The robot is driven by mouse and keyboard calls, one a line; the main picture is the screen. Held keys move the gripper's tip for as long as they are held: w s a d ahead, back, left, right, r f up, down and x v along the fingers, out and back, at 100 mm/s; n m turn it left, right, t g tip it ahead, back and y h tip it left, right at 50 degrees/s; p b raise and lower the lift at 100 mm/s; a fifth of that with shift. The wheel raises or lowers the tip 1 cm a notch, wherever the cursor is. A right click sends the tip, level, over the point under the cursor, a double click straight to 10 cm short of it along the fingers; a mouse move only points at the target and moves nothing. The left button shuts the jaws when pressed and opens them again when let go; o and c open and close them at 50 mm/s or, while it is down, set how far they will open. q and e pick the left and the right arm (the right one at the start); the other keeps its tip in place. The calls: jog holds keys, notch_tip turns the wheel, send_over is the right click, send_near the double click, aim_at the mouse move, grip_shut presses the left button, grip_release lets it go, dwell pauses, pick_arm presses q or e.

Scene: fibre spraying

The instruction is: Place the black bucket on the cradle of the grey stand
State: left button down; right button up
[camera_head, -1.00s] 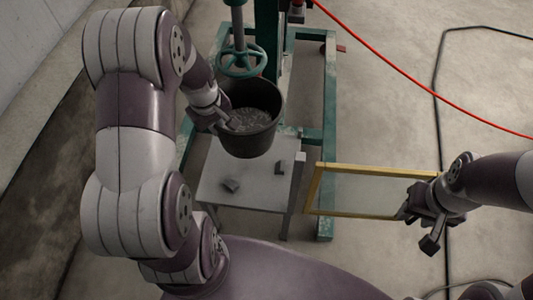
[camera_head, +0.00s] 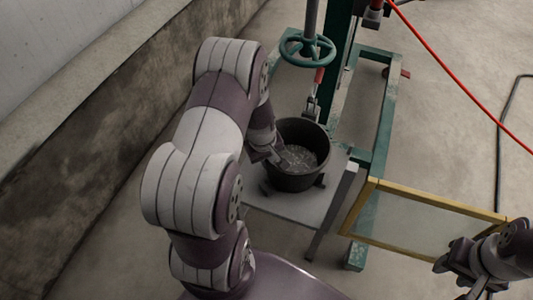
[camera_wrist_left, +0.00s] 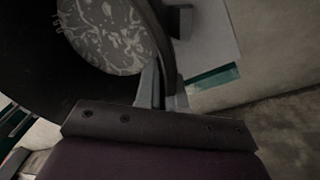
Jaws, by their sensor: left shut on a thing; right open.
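The black bucket (camera_head: 297,181), with mottled grey contents, is upright at the top of the grey stand (camera_head: 302,208). Dark cradle blocks show close by its lower left (camera_head: 267,187) and lower right (camera_head: 320,181); I cannot tell whether its base fully rests on them. My left gripper (camera_head: 276,158) is shut on the bucket's near-left rim. In the left wrist view the rim passes between the fingers (camera_wrist_left: 161,92), and one block (camera_wrist_left: 180,22) shows beside the bucket. My right gripper (camera_head: 448,268) is open at the lower right, by the yellow frame's end.
A yellow-edged framed screen (camera_head: 425,207) stands right of the stand. A green machine frame (camera_head: 385,110) with a green handwheel (camera_head: 307,48) rises behind the bucket. A red hose (camera_head: 450,77) crosses the upper right. A concrete wall ledge (camera_head: 90,125) runs along the left.

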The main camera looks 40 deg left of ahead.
pick_arm(q)
jog(key=shift+w+f, duration=0.1)
jog(key=shift+f, duration=0.1)
jog(key=c, duration=1.5)
grip_release()
jog(key=shift+f, duration=0.1)
jog(key=shift+c, duration=0.2)
jog(key=o, duration=0.3)
notch_tip(320, 180, up, 12)
jog(key=s+p, duration=0.2)
jog(key=p, duration=0.5)
jog(key=s+d+r+m, duration=0.7)
jog(key=d+r+m, duration=0.2)
jog(key=d+m, duration=0.3)
jog(key=shift+d+r+b, duration=0.25)
jog(key=shift+d+b, duration=0.05)
jog(key=shift+d, duration=0.25)
